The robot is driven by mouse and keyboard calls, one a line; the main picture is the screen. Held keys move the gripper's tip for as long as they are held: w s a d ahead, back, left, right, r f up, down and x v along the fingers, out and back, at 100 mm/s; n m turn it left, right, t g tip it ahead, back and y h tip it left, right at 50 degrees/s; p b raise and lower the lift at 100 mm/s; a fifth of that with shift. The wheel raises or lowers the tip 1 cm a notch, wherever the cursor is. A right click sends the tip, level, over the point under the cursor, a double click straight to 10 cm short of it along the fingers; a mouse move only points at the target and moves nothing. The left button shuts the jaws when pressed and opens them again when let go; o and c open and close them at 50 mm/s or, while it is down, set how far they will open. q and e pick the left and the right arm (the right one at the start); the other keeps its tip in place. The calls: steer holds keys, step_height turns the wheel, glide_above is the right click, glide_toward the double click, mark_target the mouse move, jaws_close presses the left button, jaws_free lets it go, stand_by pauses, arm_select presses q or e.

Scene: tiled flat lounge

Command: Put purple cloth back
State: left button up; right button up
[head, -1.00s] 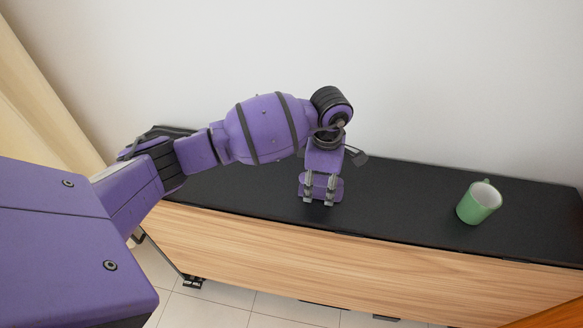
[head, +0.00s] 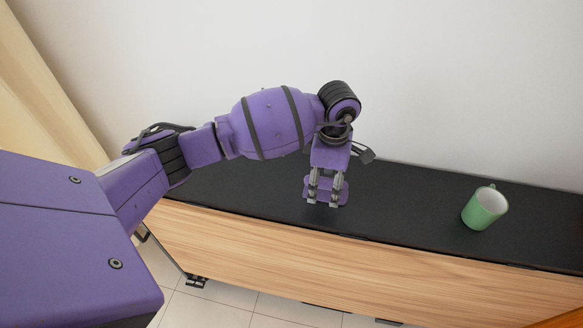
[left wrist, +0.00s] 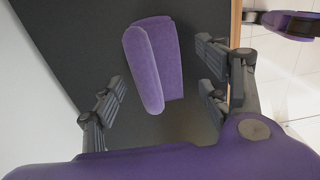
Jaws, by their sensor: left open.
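The purple cloth (head: 325,190) is folded over and lies on the black top of a long cabinet. My left gripper (head: 323,204) points down over it, its fingers partly covering the cloth in the head view. In the left wrist view the folded cloth (left wrist: 168,62) lies between the spread fingers of the open left gripper (left wrist: 161,85), with a gap visible on each side. Whether the fingertips touch the cabinet top cannot be told. My right gripper is not in view.
A green mug (head: 485,208) stands on the black cabinet top (head: 405,205), well to the right of the gripper. The top between them is clear. A white wall (head: 440,80) rises behind the cabinet, and its wooden front (head: 280,243) drops to a tiled floor. A cream curtain (head: 45,90) hangs at left.

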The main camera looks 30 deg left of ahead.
mark_target(325, 190)
arm_select(q)
step_height(325, 190, up, 11)
steer(key=shift+f, duration=0.2)
